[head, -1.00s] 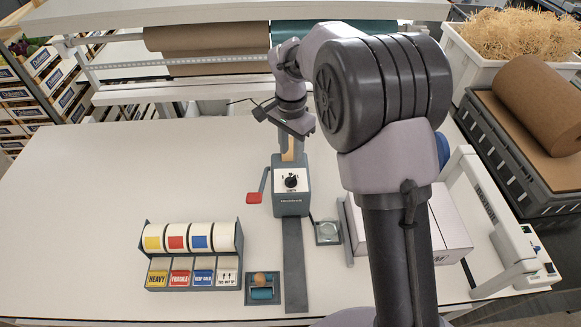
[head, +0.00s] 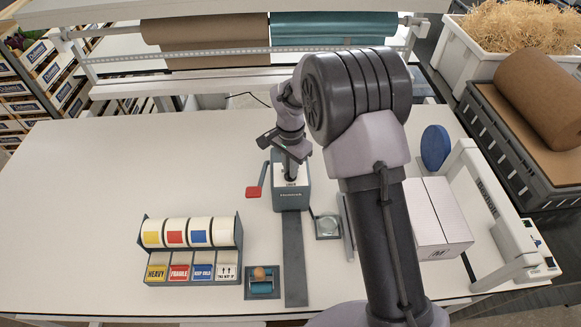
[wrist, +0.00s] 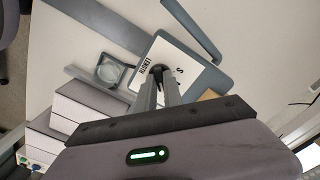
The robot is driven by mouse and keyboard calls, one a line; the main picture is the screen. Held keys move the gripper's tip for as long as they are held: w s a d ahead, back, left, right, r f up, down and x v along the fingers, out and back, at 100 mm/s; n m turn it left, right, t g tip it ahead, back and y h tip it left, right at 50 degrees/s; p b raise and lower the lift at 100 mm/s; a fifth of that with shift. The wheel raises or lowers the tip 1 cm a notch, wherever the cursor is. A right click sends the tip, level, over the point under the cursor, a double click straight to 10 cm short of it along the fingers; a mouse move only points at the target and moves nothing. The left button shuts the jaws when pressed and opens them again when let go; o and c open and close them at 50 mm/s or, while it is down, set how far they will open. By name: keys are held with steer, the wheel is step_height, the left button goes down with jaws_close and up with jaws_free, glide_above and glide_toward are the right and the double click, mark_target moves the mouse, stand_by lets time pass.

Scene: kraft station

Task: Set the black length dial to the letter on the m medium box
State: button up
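The dispenser (head: 291,196) is a grey-blue unit with a white dial face on top. The black length dial (wrist: 159,70) shows only in part in the wrist view, between my fingertips, with the word LENGTH and a letter S on the face around it. Its pointer is hidden. My gripper (head: 291,174) is over the dial face, fingers pointing down; in the wrist view both fingertips (wrist: 160,78) are close together at the dial. Whether they grip it is unclear. The medium box (head: 430,225) is pale, at the right, with an M on its front.
A red-handled lever (head: 254,192) sticks out left of the dispenser. A label rack (head: 190,248), a small roller holder (head: 263,282) and a grey dish (head: 328,226) stand near it. A blue disc (head: 435,148) is behind the box. The table's left side is clear.

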jaws_close()
steer(key=shift+n, duration=0.3)
steer(key=n, duration=0.3)
steer(key=shift+n, duration=2.6)
steer(key=o, duration=0.6)
jaws_free()
